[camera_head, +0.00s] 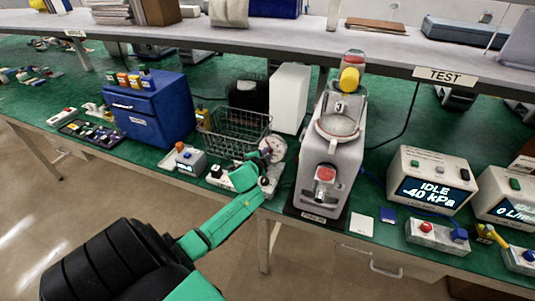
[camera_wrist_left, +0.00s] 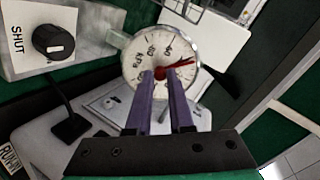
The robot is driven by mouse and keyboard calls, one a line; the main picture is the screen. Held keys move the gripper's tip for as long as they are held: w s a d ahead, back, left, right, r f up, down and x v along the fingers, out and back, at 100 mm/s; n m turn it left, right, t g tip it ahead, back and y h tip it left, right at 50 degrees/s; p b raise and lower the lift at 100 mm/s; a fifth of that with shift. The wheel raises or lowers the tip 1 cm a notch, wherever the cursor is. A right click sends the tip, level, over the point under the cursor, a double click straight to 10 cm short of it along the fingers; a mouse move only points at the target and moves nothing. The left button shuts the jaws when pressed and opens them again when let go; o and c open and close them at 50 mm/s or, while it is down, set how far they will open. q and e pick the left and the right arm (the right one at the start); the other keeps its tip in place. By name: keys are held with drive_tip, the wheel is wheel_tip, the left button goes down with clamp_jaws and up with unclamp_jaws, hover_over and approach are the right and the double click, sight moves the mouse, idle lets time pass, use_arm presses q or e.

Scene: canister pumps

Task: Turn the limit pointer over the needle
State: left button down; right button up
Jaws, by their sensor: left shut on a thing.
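The round gauge (camera_wrist_left: 139,62) has a white dial with dark marks and a metal rim. It stands on a grey unit on the bench and also shows in the head view (camera_head: 277,144). The red limit pointer (camera_wrist_left: 183,64) lies across the dial, pointing right and slightly up. My left gripper (camera_wrist_left: 161,75) is in front of the dial, its two purple fingers shut at the pointer's hub. The fingers hide the hub and the lower dial. I cannot make out the black needle clearly. My left gripper (camera_head: 264,163) shows small in the head view. My right gripper is not in view.
A switch box with a black knob marked SHUT (camera_wrist_left: 54,40) is close on the left in the wrist view. A wire basket (camera_head: 236,133) stands behind the gauge.

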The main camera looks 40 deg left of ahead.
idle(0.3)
use_arm(q)
drive_tip(key=c, duration=0.8)
unclamp_jaws()
drive_tip(key=v, duration=1.4)
drive_tip(key=shift+s+d, duration=0.1)
drive_tip(key=shift+s, duration=0.15)
